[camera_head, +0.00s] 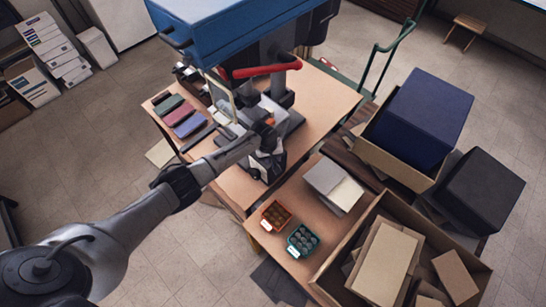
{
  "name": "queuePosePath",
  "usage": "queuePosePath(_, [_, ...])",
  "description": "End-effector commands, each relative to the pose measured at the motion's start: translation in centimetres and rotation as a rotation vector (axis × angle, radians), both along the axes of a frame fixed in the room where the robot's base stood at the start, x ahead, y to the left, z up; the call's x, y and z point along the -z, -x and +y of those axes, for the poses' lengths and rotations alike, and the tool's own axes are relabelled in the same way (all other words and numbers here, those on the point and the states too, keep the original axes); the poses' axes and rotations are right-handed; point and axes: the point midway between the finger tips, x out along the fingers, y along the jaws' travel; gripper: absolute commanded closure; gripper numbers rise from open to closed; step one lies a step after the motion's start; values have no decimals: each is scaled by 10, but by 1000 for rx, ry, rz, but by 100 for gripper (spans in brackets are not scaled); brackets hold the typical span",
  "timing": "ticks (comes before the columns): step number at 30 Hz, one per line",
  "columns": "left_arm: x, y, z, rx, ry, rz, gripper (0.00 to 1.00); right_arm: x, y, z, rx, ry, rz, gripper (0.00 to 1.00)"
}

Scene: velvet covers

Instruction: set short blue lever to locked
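A machine with a large blue housing (235,30) and a red bar handle (265,70) stands on the wooden table. I cannot make out a short blue lever on it; it may be hidden by the housing or by my arm. My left arm reaches in from the lower left across the table. My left gripper (262,167) is at the table's middle, just below the machine's grey base. It is small and dark, and I cannot see whether its fingers are open or shut. My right gripper is not in view.
Coloured pads (179,114) lie at the table's left. An orange tray (276,216) and a green tray (302,241) sit at the front, near a stack of pale boards (333,185). Large cardboard boxes (385,262) crowd the right.

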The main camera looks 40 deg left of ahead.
Motion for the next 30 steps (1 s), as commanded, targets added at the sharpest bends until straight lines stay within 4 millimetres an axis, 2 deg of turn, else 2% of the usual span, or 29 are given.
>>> queuePosePath(3, [0,0,0,1,0,0,56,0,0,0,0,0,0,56])
queuePosePath(9, [-1,0,0,2,0,0,56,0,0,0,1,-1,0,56])
queuePosePath(14, [-12,1,2,2,0,-1,56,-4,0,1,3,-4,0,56])
queuePosePath(30, [-107,15,16,2,-1,-1,56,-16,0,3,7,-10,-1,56])
